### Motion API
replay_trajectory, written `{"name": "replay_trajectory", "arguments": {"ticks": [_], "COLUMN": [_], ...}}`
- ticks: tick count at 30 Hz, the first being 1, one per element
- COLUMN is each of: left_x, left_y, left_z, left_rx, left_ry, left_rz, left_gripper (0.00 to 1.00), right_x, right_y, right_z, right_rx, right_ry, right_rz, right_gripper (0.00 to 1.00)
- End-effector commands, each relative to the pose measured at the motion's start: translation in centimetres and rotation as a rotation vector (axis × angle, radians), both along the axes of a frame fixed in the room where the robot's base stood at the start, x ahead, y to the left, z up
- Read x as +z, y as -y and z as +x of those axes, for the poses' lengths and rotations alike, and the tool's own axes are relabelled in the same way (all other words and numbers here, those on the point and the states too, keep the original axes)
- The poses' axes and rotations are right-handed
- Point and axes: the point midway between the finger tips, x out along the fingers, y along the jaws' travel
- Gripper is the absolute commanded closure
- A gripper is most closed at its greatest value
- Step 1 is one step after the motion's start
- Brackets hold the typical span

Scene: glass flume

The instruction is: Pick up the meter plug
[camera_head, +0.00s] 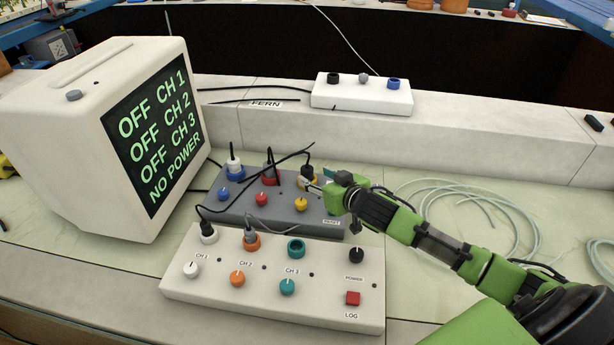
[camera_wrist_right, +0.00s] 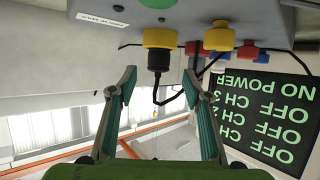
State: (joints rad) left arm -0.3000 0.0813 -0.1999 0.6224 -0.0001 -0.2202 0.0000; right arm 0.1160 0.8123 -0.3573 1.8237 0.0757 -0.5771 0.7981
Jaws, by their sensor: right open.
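A black plug (camera_head: 307,171) with a black cable sits upright in the yellow socket of the grey box (camera_head: 262,200). I cannot read any label that names it the meter plug. My right gripper (camera_head: 311,184) is right beside it, above the box's right part. In the right wrist view, my right gripper (camera_wrist_right: 159,78) is open, with one finger on each side of the black plug (camera_wrist_right: 157,61), below the yellow socket (camera_wrist_right: 159,37). A gap shows between plug and fingers. My left gripper is not in view.
Other plugs stand in the blue (camera_head: 234,171) and red (camera_head: 268,177) sockets nearby, with loose black cables above the box. A white channel box (camera_head: 275,300) lies in front. A monitor (camera_head: 100,130) reading NO POWER stands left. A white box (camera_head: 361,97) sits on the ledge behind.

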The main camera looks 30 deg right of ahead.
Motion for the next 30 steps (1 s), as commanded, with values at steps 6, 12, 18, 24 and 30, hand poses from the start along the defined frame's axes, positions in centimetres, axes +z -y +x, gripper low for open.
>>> {"name": "replay_trajectory", "arguments": {"ticks": [6, 12, 18, 24, 30], "left_x": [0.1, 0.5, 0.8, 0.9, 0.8], "left_y": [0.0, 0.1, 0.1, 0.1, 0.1], "left_z": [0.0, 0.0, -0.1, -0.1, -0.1], "left_rx": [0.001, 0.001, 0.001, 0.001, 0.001], "left_ry": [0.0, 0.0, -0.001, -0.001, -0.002], "left_rz": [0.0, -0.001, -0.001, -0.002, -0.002], "left_gripper": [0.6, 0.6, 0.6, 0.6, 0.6], "right_x": [-0.6, -0.9, -1.9, -2.4, -2.5], "right_y": [-0.1, 0.0, 0.1, 0.0, 0.0], "right_z": [1.6, 3.0, 5.3, 6.5, 6.5], "right_rx": [0.001, -0.001, 0.0, 0.002, 0.002], "right_ry": [0.0, 0.0, 0.0, 0.0, -0.001], "right_rz": [0.0, 0.0, -0.001, -0.001, -0.001], "right_gripper": [0.55, 0.55, 0.55, 0.55, 0.55]}}
